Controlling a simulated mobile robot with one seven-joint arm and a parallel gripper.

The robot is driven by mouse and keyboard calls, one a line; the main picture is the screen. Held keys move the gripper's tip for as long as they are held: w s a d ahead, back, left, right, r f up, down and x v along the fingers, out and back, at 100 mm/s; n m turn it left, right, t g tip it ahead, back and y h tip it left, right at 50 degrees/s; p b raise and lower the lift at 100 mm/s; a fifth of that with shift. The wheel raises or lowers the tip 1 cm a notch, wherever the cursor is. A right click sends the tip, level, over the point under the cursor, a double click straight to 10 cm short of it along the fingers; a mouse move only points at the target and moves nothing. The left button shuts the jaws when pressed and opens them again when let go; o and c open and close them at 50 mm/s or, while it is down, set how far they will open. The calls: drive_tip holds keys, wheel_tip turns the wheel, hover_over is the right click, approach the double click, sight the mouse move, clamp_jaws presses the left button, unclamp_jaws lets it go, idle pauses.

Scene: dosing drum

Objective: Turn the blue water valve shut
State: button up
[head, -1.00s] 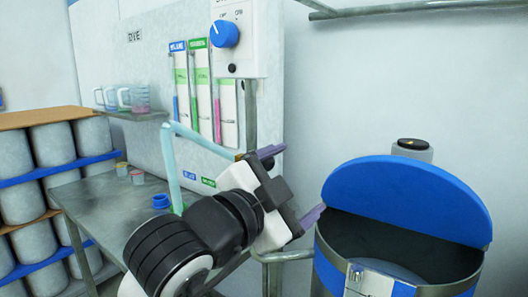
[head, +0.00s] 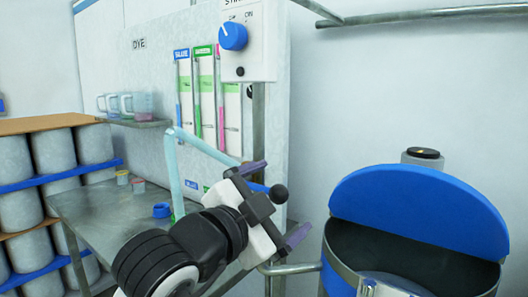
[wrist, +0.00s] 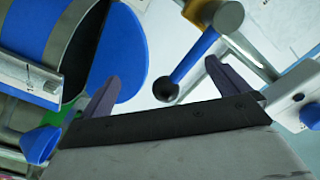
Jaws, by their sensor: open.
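The water valve's blue lever (wrist: 196,55) runs from a grey metal fitting (wrist: 229,17) to a black ball end (wrist: 165,88) in the wrist view. My gripper (wrist: 160,72) is open, one finger on each side of the ball in that picture. Whether a finger touches the lever I cannot tell. In the head view my gripper (head: 276,201) is beside the pipework, with the black ball (head: 279,193) at its jaws. A short piece of the blue lever (head: 258,187) shows there; the rest is hidden behind my gripper.
A drum with a raised blue lid (head: 420,210) stands at the right. A control box (head: 258,50) with a blue knob (head: 233,37) hangs above my gripper. A metal bench (head: 100,215) and stacked grey containers (head: 52,154) are at the left. A pale blue pipe (head: 172,165) rises nearby.

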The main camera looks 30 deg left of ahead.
drive_tip(key=shift+r, duration=0.25)
drive_tip(key=shift+s, duration=0.1)
drive_tip(key=s, duration=0.8)
drive_tip(key=shift+s+a, duration=0.3)
drive_tip(key=shift+s, duration=0.1)
